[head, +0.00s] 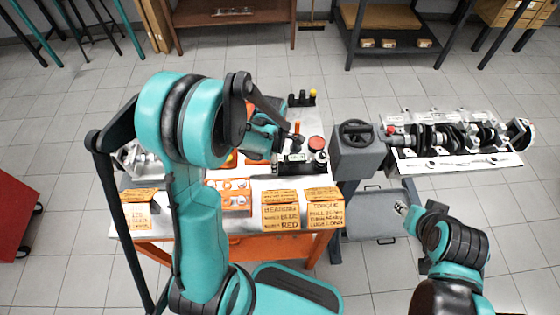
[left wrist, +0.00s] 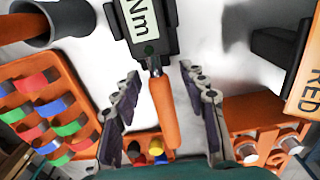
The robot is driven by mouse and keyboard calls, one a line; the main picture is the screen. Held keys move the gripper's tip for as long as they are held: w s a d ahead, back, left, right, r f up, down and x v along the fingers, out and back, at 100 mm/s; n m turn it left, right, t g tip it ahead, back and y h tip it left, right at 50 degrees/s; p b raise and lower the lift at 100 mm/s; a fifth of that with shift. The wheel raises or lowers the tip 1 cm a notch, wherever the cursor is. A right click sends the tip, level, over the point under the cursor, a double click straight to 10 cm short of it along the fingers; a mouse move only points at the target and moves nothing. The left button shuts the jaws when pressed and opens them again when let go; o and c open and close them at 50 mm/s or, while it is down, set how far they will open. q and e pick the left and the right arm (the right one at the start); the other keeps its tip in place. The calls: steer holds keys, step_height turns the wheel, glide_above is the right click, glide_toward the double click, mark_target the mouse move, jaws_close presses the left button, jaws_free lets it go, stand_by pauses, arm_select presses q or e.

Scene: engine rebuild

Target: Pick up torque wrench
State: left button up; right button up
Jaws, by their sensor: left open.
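The torque wrench shows in the left wrist view as an orange handle (left wrist: 163,115) with a dark body marked "Nm" (left wrist: 143,25) beyond it. In the head view its dark marked body (head: 296,158) is on the workbench, partly hidden by my left arm. My left gripper (left wrist: 160,70) is open, with one finger on each side of the handle and visible gaps to both. In the head view the left gripper (head: 284,144) is over the bench and partly hidden. My right gripper (head: 402,208) is away to the right; its finger opening is too small to tell.
An orange tray with coloured rings (left wrist: 45,105) lies left of the wrench in the left wrist view, near a grey cup (left wrist: 65,22). Orange label signs (head: 281,211) line the bench front. A red button (head: 316,143) and crankshaft stand (head: 455,162) are to the right.

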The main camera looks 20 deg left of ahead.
arm_select(q)
jaws_close()
steer(key=shift+r, duration=0.1)
step_height(320, 180, up, 9)
steer(key=p, duration=0.3)
steer(key=shift+r, duration=0.45)
steer(key=c, duration=0.9)
jaws_free()
steer(key=shift+r+p, duration=0.1)
steer(key=shift+p, duration=0.2)
jaws_close()
